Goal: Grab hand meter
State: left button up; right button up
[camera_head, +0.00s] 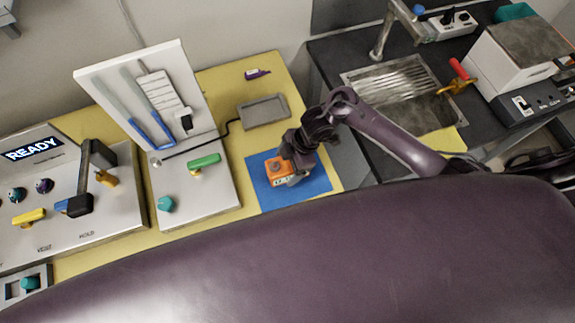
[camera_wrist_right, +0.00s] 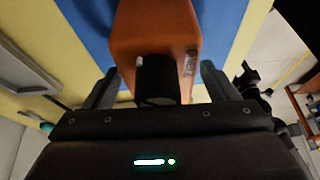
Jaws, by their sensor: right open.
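The hand meter is an orange box (camera_head: 277,167) on a blue mat (camera_head: 318,186) on the yellow bench in the head view. In the right wrist view the orange meter (camera_wrist_right: 155,30) fills the top middle, with a black round knob (camera_wrist_right: 157,80) facing the gripper. My right gripper (camera_head: 290,168) is at the meter in the head view. In the right wrist view its two dark fingers (camera_wrist_right: 158,88) are open, one on each side of the knob end of the meter, with gaps visible. My left gripper is not in view.
Left of the mat stands a white panel device (camera_head: 215,195) with a green handle, and a grey pad (camera_head: 263,111) on a cable lies behind. A READY console (camera_head: 110,210) is farther left. A sink (camera_head: 400,88) and white-and-black machine (camera_head: 515,60) are at right.

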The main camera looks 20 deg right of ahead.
jog(key=c, duration=1.2)
jog(key=shift+r, duration=0.1)
jog(key=shift+c, duration=0.6)
